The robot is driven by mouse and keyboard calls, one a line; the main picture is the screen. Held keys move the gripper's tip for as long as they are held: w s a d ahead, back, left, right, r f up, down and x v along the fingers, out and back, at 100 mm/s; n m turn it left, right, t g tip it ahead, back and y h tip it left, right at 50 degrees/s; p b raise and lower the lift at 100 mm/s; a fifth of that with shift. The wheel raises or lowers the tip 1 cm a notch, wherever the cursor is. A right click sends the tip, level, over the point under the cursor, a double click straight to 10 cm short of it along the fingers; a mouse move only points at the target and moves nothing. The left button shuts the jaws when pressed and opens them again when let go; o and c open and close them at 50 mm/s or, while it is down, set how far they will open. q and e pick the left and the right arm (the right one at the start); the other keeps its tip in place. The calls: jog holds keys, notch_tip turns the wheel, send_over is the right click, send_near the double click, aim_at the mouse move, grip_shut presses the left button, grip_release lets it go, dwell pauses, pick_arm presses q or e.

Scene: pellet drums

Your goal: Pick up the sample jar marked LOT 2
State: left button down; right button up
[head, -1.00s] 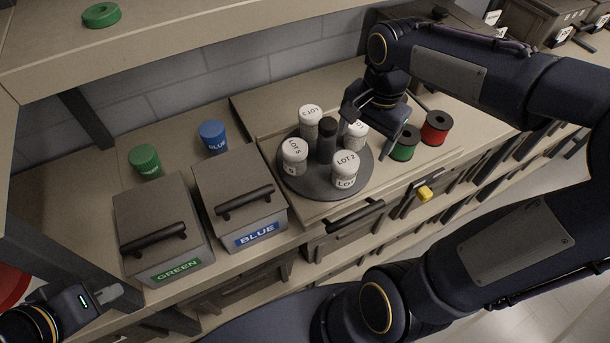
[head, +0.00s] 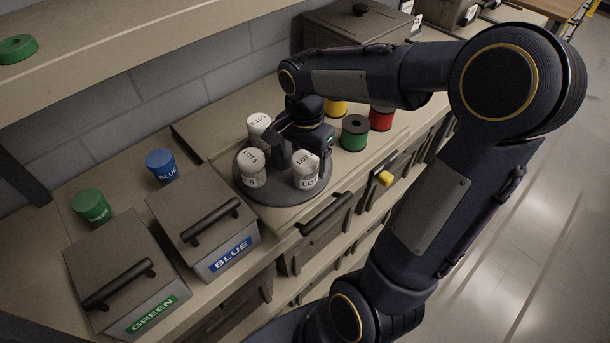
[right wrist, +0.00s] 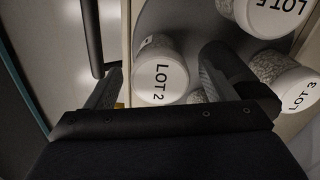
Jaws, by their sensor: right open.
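The sample jar marked LOT 2 (head: 304,172) is white-lidded with a speckled body. It stands upright at the front right of a round dark turntable (head: 280,194). In the right wrist view the LOT 2 jar (right wrist: 160,78) lies between the two fingers. My right gripper (head: 301,146) is open just above and behind that jar, pointing down; it holds nothing. I cannot tell whether a finger touches the jar. Another jar, marked LOT 5 (right wrist: 265,14), and one marked LOT 3 (right wrist: 288,85) are beside the right finger. My left gripper is out of view.
Grey boxes labelled GREEN (head: 122,262) and BLUE (head: 203,217) stand left of the turntable, with a green tub (head: 92,206) and a blue tub (head: 161,165) behind. Green (head: 354,134) and red (head: 381,119) spools stand to the right.

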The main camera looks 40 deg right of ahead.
notch_tip(320, 180, down, 4)
jog(key=shift+f+b, duration=0.1)
jog(key=shift+b, duration=1.05)
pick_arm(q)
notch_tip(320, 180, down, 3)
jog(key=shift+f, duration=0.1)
pick_arm(e)
jog(key=shift+r, duration=0.2)
jog(key=c, duration=1.1)
jog(key=shift+r, duration=0.15)
